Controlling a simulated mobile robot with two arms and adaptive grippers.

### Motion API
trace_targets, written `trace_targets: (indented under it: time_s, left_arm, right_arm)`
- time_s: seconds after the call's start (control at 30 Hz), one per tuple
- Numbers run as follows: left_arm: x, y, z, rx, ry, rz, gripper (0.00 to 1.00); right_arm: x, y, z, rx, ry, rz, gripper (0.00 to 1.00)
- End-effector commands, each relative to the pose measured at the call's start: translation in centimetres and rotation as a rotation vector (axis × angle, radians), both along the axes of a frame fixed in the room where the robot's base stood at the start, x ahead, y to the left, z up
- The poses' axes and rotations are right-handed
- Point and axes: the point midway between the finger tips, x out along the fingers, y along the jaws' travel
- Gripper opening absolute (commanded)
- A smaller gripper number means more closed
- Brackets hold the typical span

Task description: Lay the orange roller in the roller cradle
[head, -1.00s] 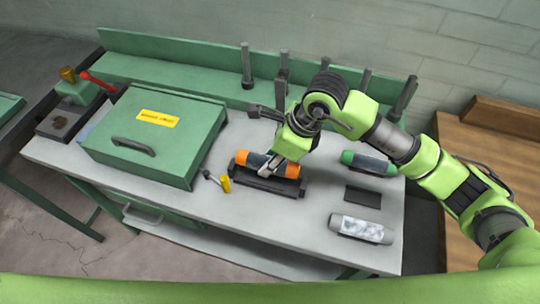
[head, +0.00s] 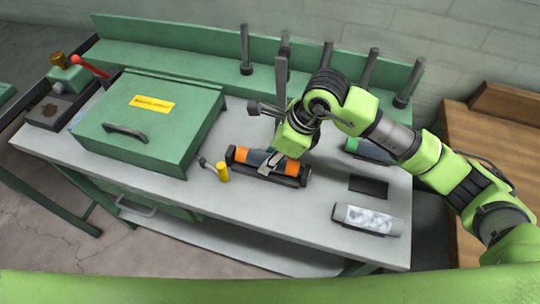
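The orange roller (head: 243,155) has orange ends and a dark middle. It lies low, lengthwise, between the raised ends of the black roller cradle (head: 265,178) on the grey bench top. My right gripper (head: 271,165) reaches down from above, with its fingers around the roller's dark middle. It looks shut on the roller. The fingers hide part of the middle, and I cannot see whether the roller touches the cradle bottom. My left gripper is not in view.
A green lidded box (head: 150,125) stands left, with a small yellow-handled tool (head: 222,172) between it and the cradle. A green-ended roller (head: 368,150), a dark pad (head: 368,187) and a grey-white roller (head: 366,219) lie right. Upright posts (head: 328,55) stand behind.

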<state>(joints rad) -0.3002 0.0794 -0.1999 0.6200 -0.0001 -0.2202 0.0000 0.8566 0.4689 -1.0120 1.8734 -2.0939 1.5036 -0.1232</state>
Motion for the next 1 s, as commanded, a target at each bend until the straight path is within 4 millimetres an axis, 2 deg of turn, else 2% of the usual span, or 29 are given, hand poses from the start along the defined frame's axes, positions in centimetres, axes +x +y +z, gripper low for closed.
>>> trace_targets:
  time_s: [1.0]
  left_arm:
    - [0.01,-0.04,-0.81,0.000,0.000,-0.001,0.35]
  right_arm:
    - [0.01,0.00,-0.51,0.000,-0.001,0.001,0.05]
